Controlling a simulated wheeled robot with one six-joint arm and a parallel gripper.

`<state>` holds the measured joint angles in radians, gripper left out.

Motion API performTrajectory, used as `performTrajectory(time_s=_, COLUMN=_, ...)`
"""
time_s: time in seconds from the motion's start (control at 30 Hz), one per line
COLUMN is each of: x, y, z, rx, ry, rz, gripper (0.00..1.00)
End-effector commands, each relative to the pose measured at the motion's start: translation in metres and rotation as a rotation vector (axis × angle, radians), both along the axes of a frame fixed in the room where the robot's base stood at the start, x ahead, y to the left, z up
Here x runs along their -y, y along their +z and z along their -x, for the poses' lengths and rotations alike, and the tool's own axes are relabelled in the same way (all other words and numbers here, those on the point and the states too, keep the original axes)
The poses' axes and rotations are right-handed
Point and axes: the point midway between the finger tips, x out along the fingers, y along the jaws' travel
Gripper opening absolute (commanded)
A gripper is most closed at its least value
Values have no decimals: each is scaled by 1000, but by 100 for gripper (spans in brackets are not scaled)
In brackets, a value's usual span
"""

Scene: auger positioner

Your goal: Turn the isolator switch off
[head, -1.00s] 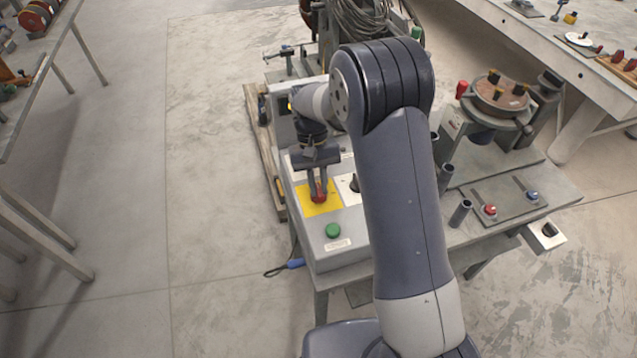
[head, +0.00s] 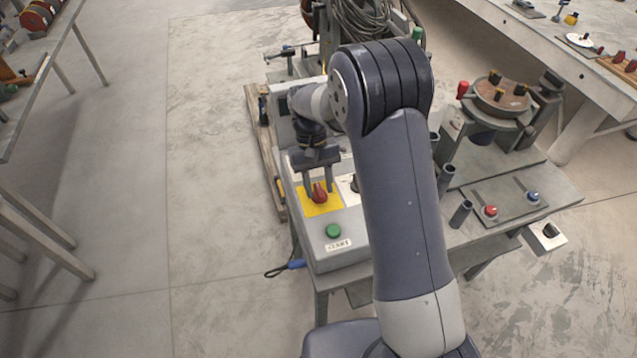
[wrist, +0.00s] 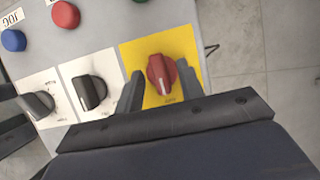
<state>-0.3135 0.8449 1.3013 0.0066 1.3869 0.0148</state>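The isolator switch is a red rotary knob (head: 319,193) on a yellow plate (head: 309,207) on the grey control box. In the wrist view the red knob (wrist: 160,74) carries a pale line and stands on the yellow plate (wrist: 131,50). My gripper (head: 317,186) is over the knob from behind in the head view. In the wrist view its two fingers (wrist: 157,88) are spread, one on each side of the knob's near end, with visible gaps. It holds nothing. The lettering beside the knob is too small to read.
Two black rotary knobs, one nearer (wrist: 90,92) and one farther left (wrist: 38,104), sit on white plates beside the yellow one. A green button (head: 333,230) is close to the knob. Red (wrist: 65,14) and blue (wrist: 13,40) buttons stand farther off.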

Motion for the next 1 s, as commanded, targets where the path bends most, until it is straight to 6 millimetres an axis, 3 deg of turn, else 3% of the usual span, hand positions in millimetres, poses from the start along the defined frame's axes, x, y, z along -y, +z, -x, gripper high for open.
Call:
performTrajectory(time_s=0.33, x=-1, y=9, z=-5, rx=3, ry=-1, rz=-1, gripper=36)
performTrajectory(time_s=0.7, x=-9, y=74, z=-31, rx=5, ry=-1, rz=-1, gripper=36)
performTrajectory(time_s=1.0, x=-12, y=99, z=-39, rx=1, ry=0, rz=0, gripper=36)
